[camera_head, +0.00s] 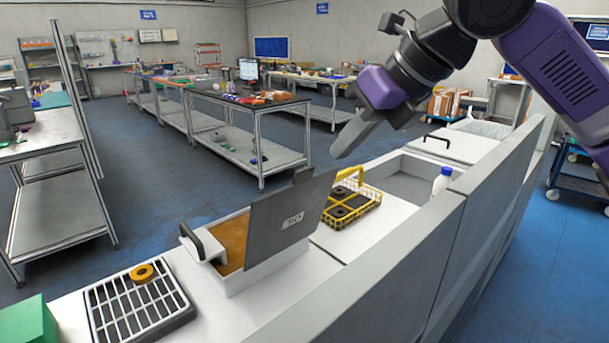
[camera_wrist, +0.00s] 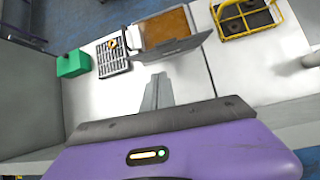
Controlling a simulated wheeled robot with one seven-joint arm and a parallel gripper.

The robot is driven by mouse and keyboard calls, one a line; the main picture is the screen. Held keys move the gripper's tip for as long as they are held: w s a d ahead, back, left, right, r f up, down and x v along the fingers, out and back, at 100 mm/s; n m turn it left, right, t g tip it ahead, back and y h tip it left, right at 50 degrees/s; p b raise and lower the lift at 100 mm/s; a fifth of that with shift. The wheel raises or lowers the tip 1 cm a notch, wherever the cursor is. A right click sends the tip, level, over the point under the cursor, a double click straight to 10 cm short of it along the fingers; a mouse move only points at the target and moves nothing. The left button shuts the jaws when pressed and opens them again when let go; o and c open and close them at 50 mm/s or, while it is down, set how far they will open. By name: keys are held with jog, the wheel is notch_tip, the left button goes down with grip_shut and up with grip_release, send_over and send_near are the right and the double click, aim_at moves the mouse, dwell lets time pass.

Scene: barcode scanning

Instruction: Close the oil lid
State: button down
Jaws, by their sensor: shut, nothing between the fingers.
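In the wrist view the lid (camera_wrist: 172,49) shows nearly edge-on beside the oil (camera_wrist: 165,27). My gripper (camera_head: 340,150) is shut and empty, above and to the right of the lid in the head view, apart from it. In the wrist view the gripper (camera_wrist: 157,95) points toward the lid, over the white counter.
A yellow basket (camera_head: 350,207) with dark round parts sits right of the oil box. A grate (camera_head: 138,305) with a brass ring (camera_head: 143,272) and a green block (camera_head: 28,322) lie left. A white bottle (camera_head: 442,180) stands at a grey basin. A tall panel (camera_head: 440,240) edges the counter.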

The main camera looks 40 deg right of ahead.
aim_at(320, 175)
jog(key=w+d+f+g+h, duration=0.1)
jog(key=w+f, duration=0.7)
jog(key=shift+d+n+p, duration=0.3)
jog(key=shift+n+p, duration=0.1)
jog(key=shift+w+a+r, duration=0.1)
jog(key=shift+r, duration=0.05)
dwell(0.3)
